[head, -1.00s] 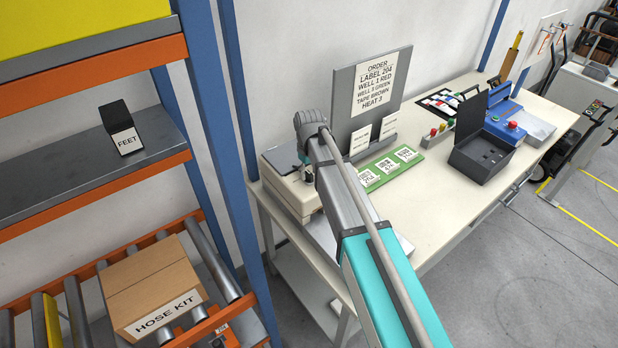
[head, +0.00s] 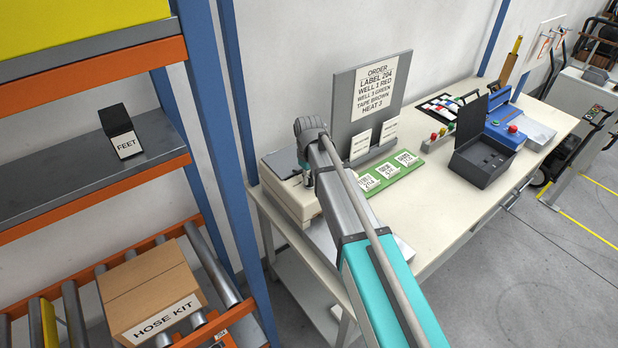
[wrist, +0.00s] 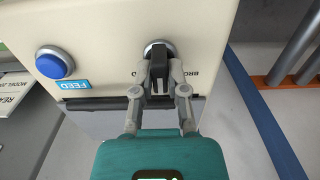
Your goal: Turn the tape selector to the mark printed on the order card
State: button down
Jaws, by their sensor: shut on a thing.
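In the wrist view my gripper (wrist: 158,88) is shut on the black knob of the tape selector (wrist: 158,66), set in a round metal ring on a cream machine (wrist: 105,28). The pointing of the knob cannot be told. In the head view the order card (head: 375,88) reads "TAPE BROWN" among other lines.
A blue button (wrist: 55,63) labelled "FEED" sits left of the knob. A green board with white labels (head: 392,175) and a dark open box (head: 480,165) stand on the bench (head: 440,215). A blue rack post (head: 228,120) rises close left of the machine.

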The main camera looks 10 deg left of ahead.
jog(key=shift+n, duration=0.4)
jog(key=n, duration=0.4)
jog(key=shift+n, duration=2.1)
jog(key=c, duration=0.7)
grip_release()
jog(key=shift+o, duration=0.2)
jog(key=shift+m, duration=0.3)
